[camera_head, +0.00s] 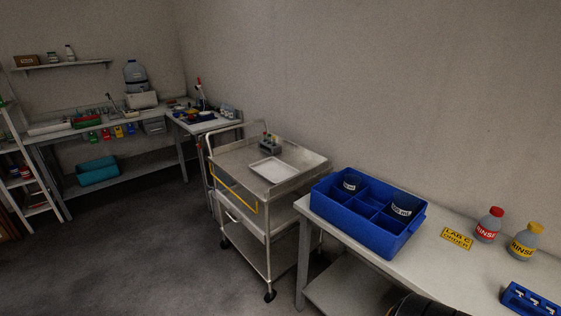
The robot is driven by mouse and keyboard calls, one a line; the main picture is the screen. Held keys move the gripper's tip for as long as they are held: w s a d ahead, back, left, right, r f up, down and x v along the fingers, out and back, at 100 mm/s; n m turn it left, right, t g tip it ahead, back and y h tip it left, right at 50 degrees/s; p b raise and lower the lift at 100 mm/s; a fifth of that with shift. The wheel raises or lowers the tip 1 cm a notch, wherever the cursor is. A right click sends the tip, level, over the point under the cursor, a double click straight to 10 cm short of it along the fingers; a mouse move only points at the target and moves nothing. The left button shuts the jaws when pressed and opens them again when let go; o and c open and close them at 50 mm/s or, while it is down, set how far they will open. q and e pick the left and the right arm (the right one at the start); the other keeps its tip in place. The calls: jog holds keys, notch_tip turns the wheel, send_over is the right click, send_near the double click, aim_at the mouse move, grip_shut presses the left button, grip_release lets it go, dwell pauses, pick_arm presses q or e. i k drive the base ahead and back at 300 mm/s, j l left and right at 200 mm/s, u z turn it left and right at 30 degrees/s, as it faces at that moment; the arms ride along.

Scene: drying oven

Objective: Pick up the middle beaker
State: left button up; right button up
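A blue divided crate (376,241) sits on the left end of the white table at right. Two small vessels with white labels, which look like beakers, stand in its compartments. One beaker (350,184) is in a back compartment toward the left, and the other beaker (401,209) is in a compartment at the right end. I see no third beaker between them, so I cannot tell which is the middle one. The crate walls hide their lower parts. Neither of my grippers is in view; only a dark part, probably of my arm, shows at the bottom edge.
On the white table (430,265) are a yellow sign (457,238), a red-capped rinse bottle (489,225), a yellow-capped rinse bottle (526,240) and a blue rack (530,299). A metal cart (231,162) with a white tray (273,170) stands left of the table. Open floor lies further left.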

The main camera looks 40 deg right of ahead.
aim_at(351, 187)
jog(key=i+j+z, duration=0.25)
jog(key=i, duration=0.25)
jog(key=i+j+z, duration=0.1)
jog(key=i+z, duration=0.15)
jog(key=i, duration=0.3)
jog(key=i+j+z, duration=0.1)
jog(key=z, duration=0.35)
jog(key=j+z, duration=0.4)
jog(key=i+j+z, duration=0.1)
jog(key=z, duration=0.35)
jog(key=j+z, duration=0.25)
jog(key=z, duration=0.2)
jog(key=j+z, duration=0.25)
jog(key=z, duration=0.2)
jog(key=k+j+z, duration=0.1)
jog(key=z, duration=0.3)
jog(key=j, duration=0.1)
